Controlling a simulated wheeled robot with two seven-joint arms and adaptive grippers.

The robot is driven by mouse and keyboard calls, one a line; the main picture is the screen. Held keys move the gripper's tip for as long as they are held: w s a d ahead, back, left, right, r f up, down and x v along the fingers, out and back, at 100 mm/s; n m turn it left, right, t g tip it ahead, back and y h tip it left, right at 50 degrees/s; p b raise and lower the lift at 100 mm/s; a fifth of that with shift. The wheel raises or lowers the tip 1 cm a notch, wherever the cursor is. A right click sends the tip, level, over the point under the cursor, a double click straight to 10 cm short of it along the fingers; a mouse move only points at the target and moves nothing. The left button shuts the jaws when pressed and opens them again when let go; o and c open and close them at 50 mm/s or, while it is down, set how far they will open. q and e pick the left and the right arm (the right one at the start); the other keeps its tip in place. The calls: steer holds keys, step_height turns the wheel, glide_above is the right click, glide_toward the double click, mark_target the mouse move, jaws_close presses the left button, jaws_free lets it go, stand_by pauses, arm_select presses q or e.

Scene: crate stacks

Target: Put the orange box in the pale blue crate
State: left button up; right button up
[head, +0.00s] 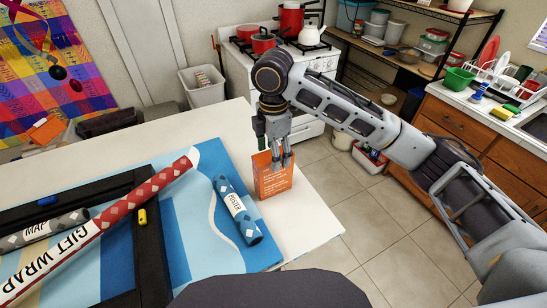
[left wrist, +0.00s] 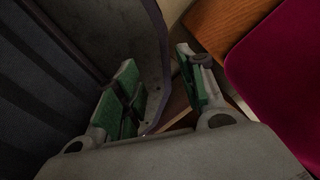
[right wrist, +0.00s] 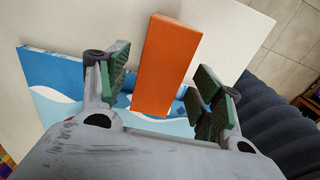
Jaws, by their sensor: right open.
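The orange box (head: 274,182) stands upright near the right end of the white table, beside the blue patterned tube. My right gripper (head: 276,160) is directly above it, fingers pointing down at its top edge. In the right wrist view, the orange box (right wrist: 166,65) shows between the two spread fingers (right wrist: 165,92), with gaps on both sides, so the gripper is open. My left gripper (left wrist: 160,95) shows only in its own wrist view, with fingers apart and nothing between them. I cannot make out a pale blue crate in any view.
A blue poster tube (head: 238,211), a red gift wrap roll (head: 120,212) and a grey map roll (head: 40,229) lie on the table (head: 312,215) left of the box. A white bin (head: 203,88), stove (head: 300,70) and shelf (head: 400,50) stand behind.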

step_height(320, 180, up, 9)
stand_by(0.7)
steer(key=shift+o, duration=0.4)
